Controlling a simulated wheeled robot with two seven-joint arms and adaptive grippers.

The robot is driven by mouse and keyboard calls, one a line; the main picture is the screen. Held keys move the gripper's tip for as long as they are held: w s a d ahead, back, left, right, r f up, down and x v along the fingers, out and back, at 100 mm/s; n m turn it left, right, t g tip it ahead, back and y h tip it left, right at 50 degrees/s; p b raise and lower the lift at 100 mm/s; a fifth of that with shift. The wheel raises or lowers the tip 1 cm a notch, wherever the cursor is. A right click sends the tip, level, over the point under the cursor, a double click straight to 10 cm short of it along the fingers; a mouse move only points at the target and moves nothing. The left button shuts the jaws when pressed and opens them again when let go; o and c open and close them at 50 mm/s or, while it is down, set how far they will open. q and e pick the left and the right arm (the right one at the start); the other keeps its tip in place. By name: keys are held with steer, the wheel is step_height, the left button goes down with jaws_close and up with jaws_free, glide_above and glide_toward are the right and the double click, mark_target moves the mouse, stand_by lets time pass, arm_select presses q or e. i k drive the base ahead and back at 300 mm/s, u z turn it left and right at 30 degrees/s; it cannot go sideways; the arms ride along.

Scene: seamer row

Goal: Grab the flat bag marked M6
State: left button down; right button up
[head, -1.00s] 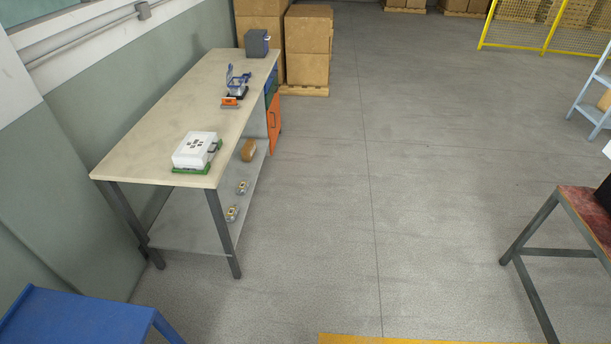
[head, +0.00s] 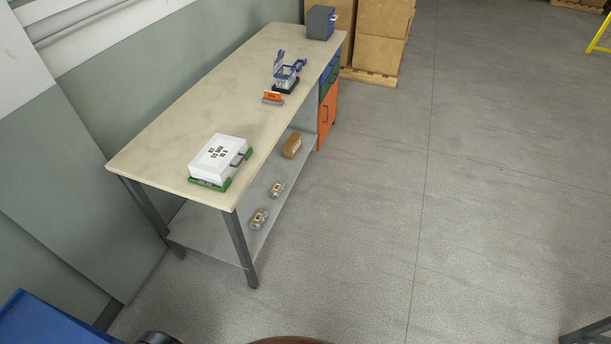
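No bag marking is readable from here. Two small clear packets with yellow-and-white labels lie on the bench's lower shelf, one nearer (head: 259,218) and one farther (head: 277,189). They may be bags; any M6 mark is too small to tell. On the bench top, a blue holder on a dark base (head: 286,76) seems to have something clear in it, too small to make out. Neither of my grippers is in view.
The bench (head: 165,144) stands along the left wall, bearing a white case (head: 215,160) on a green base, an orange-and-grey item (head: 273,97) and a grey box (head: 320,22). A brown object (head: 292,146) lies on the lower shelf. Floor right of the bench is clear.

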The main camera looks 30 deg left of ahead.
mark_target(276, 191)
steer(key=u, duration=0.2)
steer(key=i, duration=1.15)
steer(key=u, duration=1.35)
steer(key=i, duration=0.8)
steer(key=u, duration=0.95)
